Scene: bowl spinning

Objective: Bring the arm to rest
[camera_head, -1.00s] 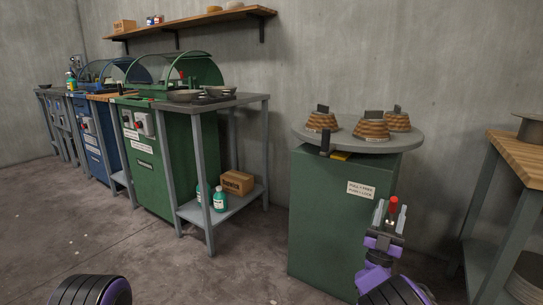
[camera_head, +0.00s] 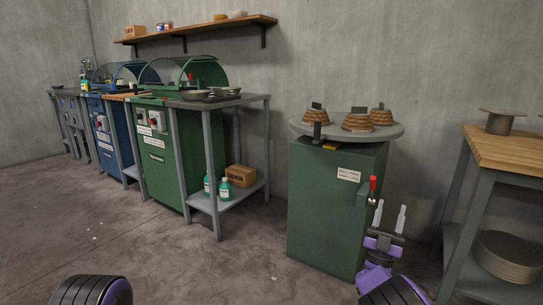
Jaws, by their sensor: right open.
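My right gripper (camera_head: 389,216) is at the lower right, in front of the right side of a green cabinet (camera_head: 325,215). Its two pale fingers point up and are spread, with nothing between them. A lever with a red knob (camera_head: 372,185) stands at the cabinet's right side, just left of and above the fingers; the gripper appears apart from it. My left gripper is out of view; only part of my left arm shows at the bottom left.
A wooden-topped bench (camera_head: 505,150) with a spool-like piece (camera_head: 502,120) stands at the right. At the left are a grey table (camera_head: 245,99) with bowls, a green machine (camera_head: 160,160) and a blue machine (camera_head: 103,135). Floor (camera_head: 225,265) between the table and cabinet is clear.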

